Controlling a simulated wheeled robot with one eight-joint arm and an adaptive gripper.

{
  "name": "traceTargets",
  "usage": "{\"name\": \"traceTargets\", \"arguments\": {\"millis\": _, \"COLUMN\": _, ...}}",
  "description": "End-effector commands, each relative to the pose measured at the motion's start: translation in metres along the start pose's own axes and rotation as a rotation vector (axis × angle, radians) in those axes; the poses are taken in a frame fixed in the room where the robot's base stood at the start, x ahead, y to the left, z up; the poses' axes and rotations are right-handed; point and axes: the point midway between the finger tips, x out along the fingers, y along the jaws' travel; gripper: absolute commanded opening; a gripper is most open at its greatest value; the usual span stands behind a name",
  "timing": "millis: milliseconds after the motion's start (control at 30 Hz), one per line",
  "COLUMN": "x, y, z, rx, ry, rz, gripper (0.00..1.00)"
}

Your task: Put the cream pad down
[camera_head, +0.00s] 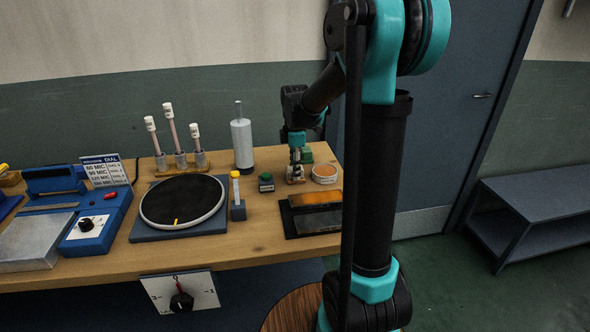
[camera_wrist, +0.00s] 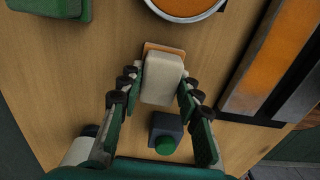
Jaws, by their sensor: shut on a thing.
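The cream pad (camera_wrist: 162,80) is a pale block with rounded edges. In the wrist view it sits between the two green and black fingers of my gripper (camera_wrist: 160,84), which is shut on it from both sides. An orange-brown strip (camera_wrist: 164,47) shows along its far edge. In the head view my gripper (camera_head: 296,170) points down, low over the right part of the wooden table (camera_head: 262,222). The pad is small and partly hidden there by the fingers. I cannot tell whether its underside touches the tabletop.
A dark box with a green button (camera_wrist: 165,134) is close on the near side. A round dish of orange material (camera_wrist: 186,8) is just beyond the pad. A dark tray with an orange strip (camera_wrist: 268,60) lies right. A green block (camera_wrist: 50,8) is upper left. Bare wood lies left.

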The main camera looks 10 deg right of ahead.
Motion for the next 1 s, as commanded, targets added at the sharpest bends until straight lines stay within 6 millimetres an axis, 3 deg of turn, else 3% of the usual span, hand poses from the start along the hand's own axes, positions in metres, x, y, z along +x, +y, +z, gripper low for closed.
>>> {"name": "traceTargets", "arguments": {"millis": 167, "x": 0.002, "y": 0.000, "z": 0.000, "rx": 0.000, "ry": 0.000, "rz": 0.000, "gripper": 0.07}}
{"name": "traceTargets", "arguments": {"millis": 200, "x": 0.003, "y": 0.000, "z": 0.000, "rx": 0.000, "ry": 0.000, "rz": 0.000, "gripper": 0.35}}
{"name": "traceTargets", "arguments": {"millis": 367, "x": 0.002, "y": 0.000, "z": 0.000, "rx": 0.000, "ry": 0.000, "rz": 0.000, "gripper": 0.54}}
{"name": "traceTargets", "arguments": {"millis": 733, "x": -0.002, "y": 0.000, "z": 0.000, "rx": 0.000, "ry": 0.000, "rz": 0.000, "gripper": 0.54}}
{"name": "traceTargets", "arguments": {"millis": 867, "x": -0.016, "y": 0.000, "z": 0.000, "rx": 0.000, "ry": 0.000, "rz": 0.000, "gripper": 0.54}}
{"name": "traceTargets", "arguments": {"millis": 1000, "x": -0.043, "y": 0.000, "z": 0.000, "rx": 0.000, "ry": 0.000, "rz": 0.000, "gripper": 0.54}}
